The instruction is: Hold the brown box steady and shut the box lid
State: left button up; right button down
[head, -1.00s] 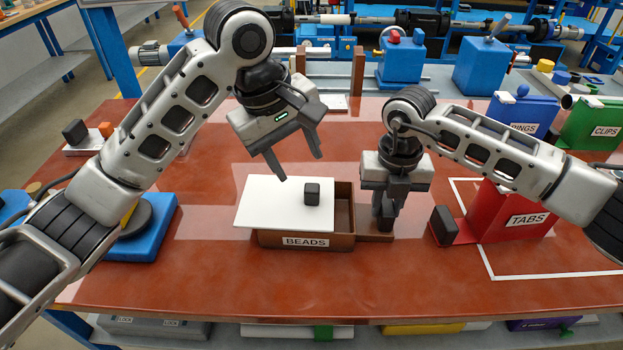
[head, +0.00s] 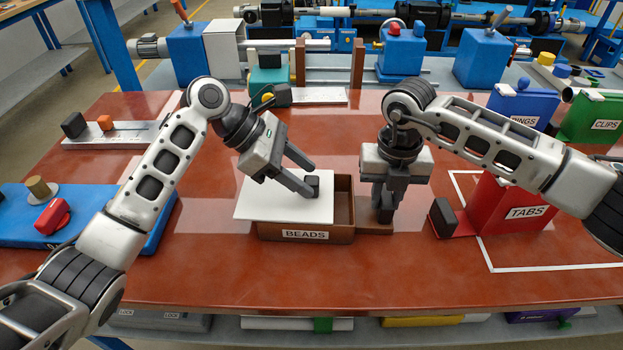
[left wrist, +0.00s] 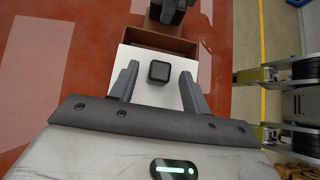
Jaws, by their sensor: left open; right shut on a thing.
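The brown box (head: 265,232), labelled BEADS, sits on the red-brown table. Its white lid (head: 262,202) lies over the left and middle part and overhangs the box's left side; the right end is uncovered. A dark knob (head: 312,186) stands on the lid near its right edge. My left gripper (head: 307,178) is open at the knob. In the left wrist view the knob (left wrist: 159,71) shows between the two spread fingers, with gaps on both sides. My right gripper (head: 386,203) is shut on the dark block on the brown ledge (head: 372,229) at the box's right; the fingers largely hide the block.
A red TABS bin (head: 515,212) with a dark block on its ledge stands to the right, inside a white outline. Blue (head: 520,106) and green (head: 592,118) bins stand behind it. A blue fixture (head: 35,205) lies at the left. The table's front is clear.

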aim_at(288, 193)
pick_arm(q)
jog(key=shift+x, duration=1.4)
grip_shut()
jog(key=shift+s+d, duration=0.1)
jog(key=shift+d, duration=2.1)
grip_release()
pick_arm(e)
jog(key=shift+a, duration=0.1)
pick_arm(q)
jog(key=shift+a, duration=0.1)
jog(key=shift+r, duration=0.1)
jog(key=v, duration=1.1)
jog(key=shift+a+r, duration=0.3)
